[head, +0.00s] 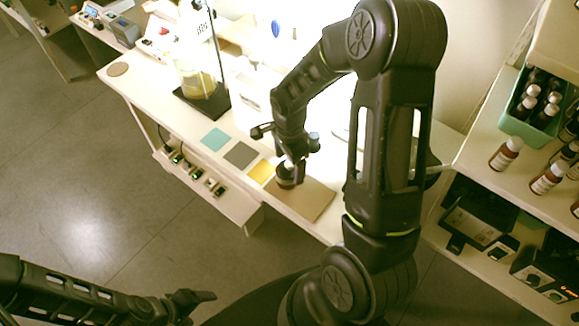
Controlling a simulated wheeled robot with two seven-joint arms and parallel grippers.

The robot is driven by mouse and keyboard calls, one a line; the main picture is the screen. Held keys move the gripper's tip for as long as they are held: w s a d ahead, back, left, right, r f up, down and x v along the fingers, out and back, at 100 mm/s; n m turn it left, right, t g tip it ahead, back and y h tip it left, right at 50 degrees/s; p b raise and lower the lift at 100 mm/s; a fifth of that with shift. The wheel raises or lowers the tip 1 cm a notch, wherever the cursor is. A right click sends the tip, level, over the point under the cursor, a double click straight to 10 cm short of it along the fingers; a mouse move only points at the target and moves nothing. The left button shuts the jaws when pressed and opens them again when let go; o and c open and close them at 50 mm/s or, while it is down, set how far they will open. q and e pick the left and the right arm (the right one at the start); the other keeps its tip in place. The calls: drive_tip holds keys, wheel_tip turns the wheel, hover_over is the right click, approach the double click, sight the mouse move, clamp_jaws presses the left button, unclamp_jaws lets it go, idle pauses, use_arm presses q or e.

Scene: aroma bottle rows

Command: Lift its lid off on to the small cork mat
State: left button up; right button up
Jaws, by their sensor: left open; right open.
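A dark brown jar or bottle (285,181) stands by the left corner of a tan board (313,204) on the bench. My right gripper (290,167) points down right over it and is open. It hides the jar's top, so I cannot tell whether the lid is between the fingers. A small round brown mat (118,69), which looks like the cork mat, lies bare at the bench's far left end. My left gripper (200,299) is open and empty, low over the floor at the bottom of the view.
Teal (215,139), dark grey (240,154) and yellow (261,171) squares lie along the bench's front. A glass vessel of yellow liquid (199,82) on a stand is behind them. A green crate (527,130) of bottles and loose bottles (505,154) are at right.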

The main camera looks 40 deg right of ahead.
sight(289, 163)
drive_tip(key=c, duration=1.4)
wheel_tip(289, 163, up, 10)
drive_tip(key=shift+r+b, duration=0.1)
drive_tip(key=shift+b, duration=0.65)
